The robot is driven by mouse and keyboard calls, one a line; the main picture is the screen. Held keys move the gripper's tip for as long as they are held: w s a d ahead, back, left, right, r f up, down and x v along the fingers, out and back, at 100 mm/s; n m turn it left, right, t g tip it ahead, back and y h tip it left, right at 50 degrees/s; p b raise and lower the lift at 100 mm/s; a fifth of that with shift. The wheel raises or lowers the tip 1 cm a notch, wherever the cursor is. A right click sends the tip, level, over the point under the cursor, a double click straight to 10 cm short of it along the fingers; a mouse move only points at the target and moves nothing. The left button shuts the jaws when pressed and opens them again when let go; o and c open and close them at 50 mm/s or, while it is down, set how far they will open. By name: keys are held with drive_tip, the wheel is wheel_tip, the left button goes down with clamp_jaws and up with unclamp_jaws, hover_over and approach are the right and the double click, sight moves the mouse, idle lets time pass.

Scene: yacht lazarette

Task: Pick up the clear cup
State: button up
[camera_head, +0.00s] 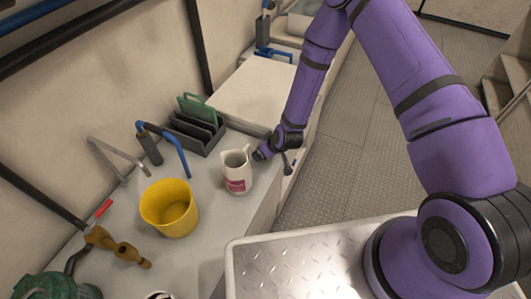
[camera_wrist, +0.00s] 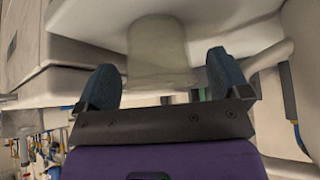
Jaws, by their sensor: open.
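In the wrist view, a pale, see-through cup (camera_wrist: 157,50) stands out faintly against the light surface, between and just beyond the two dark blue fingers of my gripper (camera_wrist: 165,75). The fingers are apart, one on each side of it, with a gap visible on both sides. In the head view, my gripper (camera_head: 273,155) is low at the counter's right edge, just right of a white jug with a pink label (camera_head: 237,172). I cannot make out the clear cup in the head view.
A yellow bucket (camera_head: 169,207) stands left of the jug. Behind are a dark divided rack (camera_head: 196,132) and a blue-handled tool (camera_head: 150,148). Brass fittings (camera_head: 115,245) lie at the left. A metal-plate surface (camera_head: 295,262) is in front. The floor (camera_head: 340,170) at the right is clear.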

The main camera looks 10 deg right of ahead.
drive_tip(key=shift+w+a+f, duration=0.2)
drive_tip(key=shift+w+f, duration=0.05)
drive_tip(key=shift+f, duration=0.25)
drive_tip(key=c, duration=1)
